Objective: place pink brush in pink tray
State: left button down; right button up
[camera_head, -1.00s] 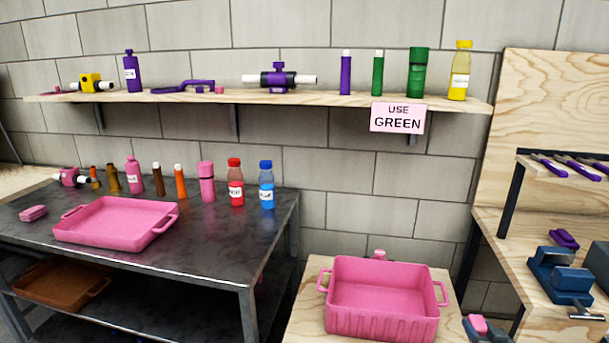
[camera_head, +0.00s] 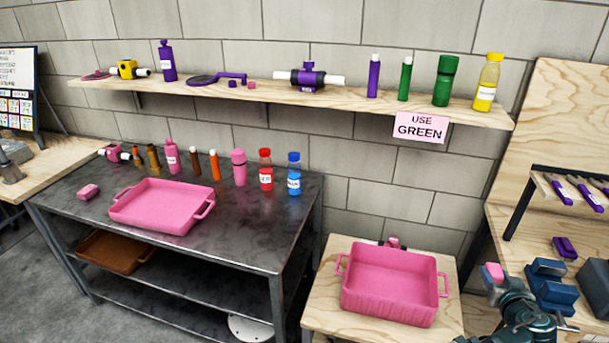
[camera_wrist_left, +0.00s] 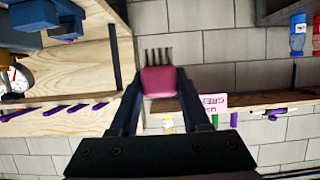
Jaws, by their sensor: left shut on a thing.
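My left gripper (camera_head: 494,278) is at the lower right of the head view, shut on the pink brush (camera_head: 494,271). In the left wrist view the brush (camera_wrist_left: 159,82) sits between the two fingers (camera_wrist_left: 160,98), its dark bristles pointing up in the picture. A shallow pink tray (camera_head: 122,212) with handles stands empty on the dark metal table at left. A deeper pink tub (camera_head: 388,306) with handles stands empty on a wooden stand, left of my gripper. The brush is held apart from both. My right gripper is out of view.
Several bottles and tubes line the back of the dark table (camera_head: 250,255), with a small pink block (camera_head: 89,191) at its left. A brown tray (camera_head: 115,252) lies below. A wall shelf (camera_head: 345,97) holds several items. Blue tools (camera_head: 551,285) are close right of my gripper.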

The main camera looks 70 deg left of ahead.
aim_at(180, 211)
jog(key=k+j+u, duration=0.1)
jog(key=u, duration=0.3)
jog(key=j+u, duration=0.35)
jog(key=k+j+u, duration=0.2)
jog(key=j, duration=1.05)
jog(key=j+u, duration=0.25)
jog(key=j, duration=1)
